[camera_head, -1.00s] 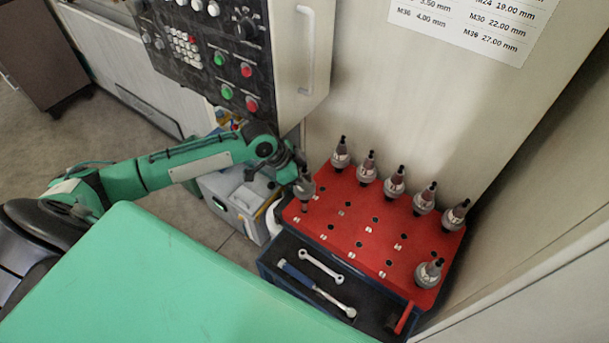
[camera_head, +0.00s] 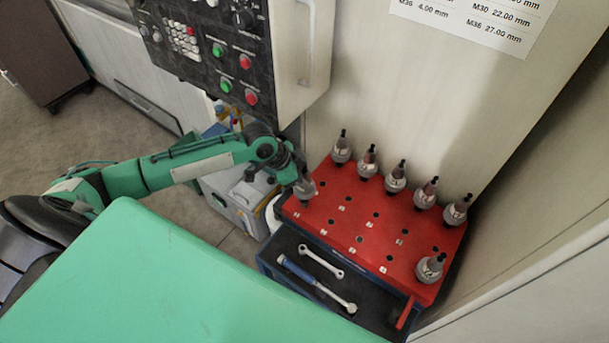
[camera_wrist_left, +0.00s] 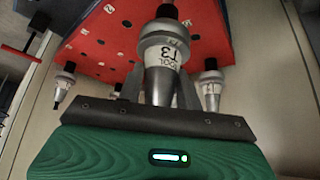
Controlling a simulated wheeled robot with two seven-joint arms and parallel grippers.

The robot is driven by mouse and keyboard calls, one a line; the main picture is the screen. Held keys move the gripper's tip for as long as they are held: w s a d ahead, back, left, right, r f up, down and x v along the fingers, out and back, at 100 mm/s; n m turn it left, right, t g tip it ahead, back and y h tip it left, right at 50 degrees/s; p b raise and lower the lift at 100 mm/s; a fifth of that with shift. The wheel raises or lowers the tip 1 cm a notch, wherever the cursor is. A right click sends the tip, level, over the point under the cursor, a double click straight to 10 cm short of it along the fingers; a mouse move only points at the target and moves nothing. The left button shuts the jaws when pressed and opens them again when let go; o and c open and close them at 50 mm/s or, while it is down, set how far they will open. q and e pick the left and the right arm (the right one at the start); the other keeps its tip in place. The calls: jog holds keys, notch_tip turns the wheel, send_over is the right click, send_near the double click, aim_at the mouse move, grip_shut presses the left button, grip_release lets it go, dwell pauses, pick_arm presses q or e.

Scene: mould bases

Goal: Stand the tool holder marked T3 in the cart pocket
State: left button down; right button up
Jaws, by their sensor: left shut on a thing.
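In the left wrist view the grey tool holder (camera_wrist_left: 165,50) carries a white label reading TOOL T3. My left gripper (camera_wrist_left: 160,100) is shut around its body there. In the head view the holder looks roughly upright above the left part of the red top. Whether its lower end is in a pocket or just above it I cannot tell. My right gripper is not in view.
Several other tool holders (camera_head: 395,177) stand along the back of the cart, and one (camera_head: 430,267) stands at its front right. Open pockets (camera_head: 375,215) lie between. An open drawer (camera_head: 320,290) holds wrenches. A control panel (camera_head: 205,40) hangs above my left arm.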

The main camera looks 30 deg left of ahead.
pick_arm(q)
jog(key=shift+f, duration=0.1)
dwell(0.4)
jog(key=shift+w+f, duration=0.1)
jog(key=shift+f, duration=0.25)
jog(key=shift+f+b, duration=0.6)
jog(key=shift+f, duration=0.7)
